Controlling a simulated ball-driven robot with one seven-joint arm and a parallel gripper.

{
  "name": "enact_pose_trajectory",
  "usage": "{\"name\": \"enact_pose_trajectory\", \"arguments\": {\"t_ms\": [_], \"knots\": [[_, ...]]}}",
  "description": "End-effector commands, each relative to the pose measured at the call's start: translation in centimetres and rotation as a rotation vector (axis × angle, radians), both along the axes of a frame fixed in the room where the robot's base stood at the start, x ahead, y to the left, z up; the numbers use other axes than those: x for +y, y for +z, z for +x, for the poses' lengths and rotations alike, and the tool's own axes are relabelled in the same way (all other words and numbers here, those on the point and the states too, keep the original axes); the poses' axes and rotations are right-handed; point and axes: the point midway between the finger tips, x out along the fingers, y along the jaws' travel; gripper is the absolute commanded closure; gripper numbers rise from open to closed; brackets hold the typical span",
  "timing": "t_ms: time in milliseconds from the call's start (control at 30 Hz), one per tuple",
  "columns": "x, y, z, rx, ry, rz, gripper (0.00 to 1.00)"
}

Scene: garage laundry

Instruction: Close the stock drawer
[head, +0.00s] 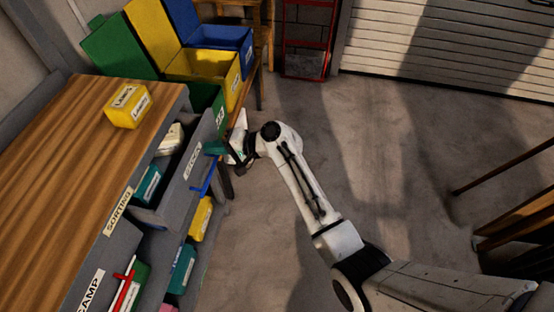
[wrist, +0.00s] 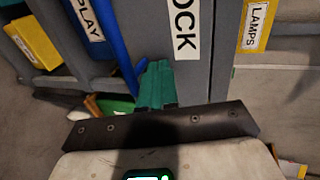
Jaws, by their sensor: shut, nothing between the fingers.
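The stock drawer (head: 186,172) is a grey drawer in the wood-topped bench. It stands pulled out, with a teal box and a pale item showing inside. Its front carries a white STOCK label, partly cut off in the wrist view, where the grey drawer front (wrist: 228,60) fills the upper middle. A blue bar (head: 205,181), probably its handle, sits at the front. My gripper (head: 214,147) is shut and empty, its teal fingertips at the far end of the drawer front. In the wrist view the closed fingertips (wrist: 156,84) overlap the front; I cannot tell whether they touch it.
The wooden bench top (head: 70,150) bears a yellow box (head: 127,105). Yellow and teal bins stand on the shelf below the drawer. Green, yellow and blue bins (head: 205,65) stand behind. Open concrete floor (head: 300,110) lies to the right; wooden furniture (head: 520,220) stands far right.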

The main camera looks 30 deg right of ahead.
Motion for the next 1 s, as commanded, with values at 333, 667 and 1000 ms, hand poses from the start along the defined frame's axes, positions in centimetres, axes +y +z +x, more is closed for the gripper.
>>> {"name": "enact_pose_trajectory", "arguments": {"t_ms": [333, 667, 1000], "knots": [[5.1, -0.3, 5.0, -0.001, 0.002, 0.0, 1.0], [6.7, -0.1, 6.7, 0.0, 0.0, 0.0, 1.0], [6.9, 0.1, 6.9, -0.004, -0.001, 0.0, 1.0]]}}
